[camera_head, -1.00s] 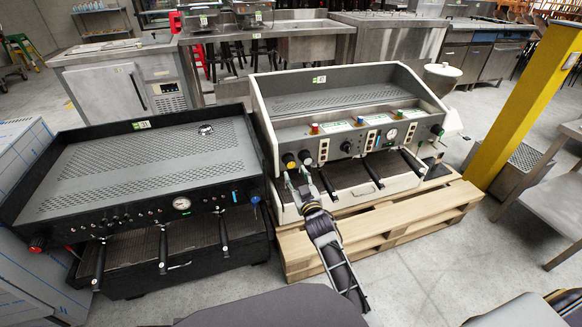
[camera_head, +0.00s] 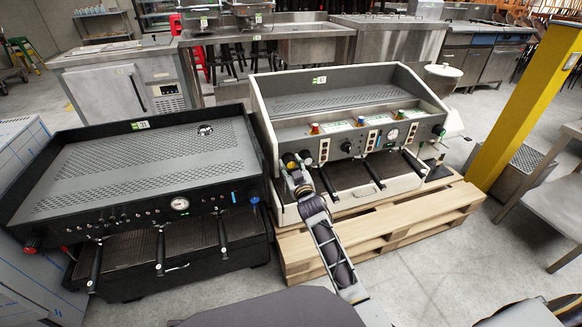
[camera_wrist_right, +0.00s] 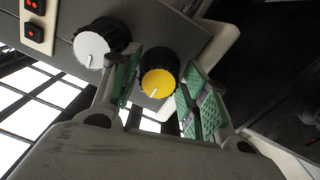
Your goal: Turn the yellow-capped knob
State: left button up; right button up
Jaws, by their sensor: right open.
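The yellow-capped knob (camera_wrist_right: 158,83) has a black ridged body and a white pointer line on its cap. It is on the left front of the cream-and-grey coffee machine (camera_head: 345,103). In the right wrist view my right gripper (camera_wrist_right: 162,92) is open, with its green-padded fingers on either side of the yellow-capped knob. Whether the pads touch it I cannot tell. A white-capped knob (camera_wrist_right: 93,46) sits just beyond the left finger. In the head view my right gripper (camera_head: 293,172) reaches up to these knobs and partly covers them. My left gripper is not in view.
The cream machine stands on a wooden pallet (camera_head: 400,231). A black coffee machine (camera_head: 150,166) stands close on its left. A yellow post (camera_head: 525,105) rises at the right. Bare floor (camera_head: 420,275) lies in front of the pallet.

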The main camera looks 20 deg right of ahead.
jog(key=shift+w, duration=0.15)
jog(key=c, duration=0.7)
jog(key=shift+c, duration=0.2)
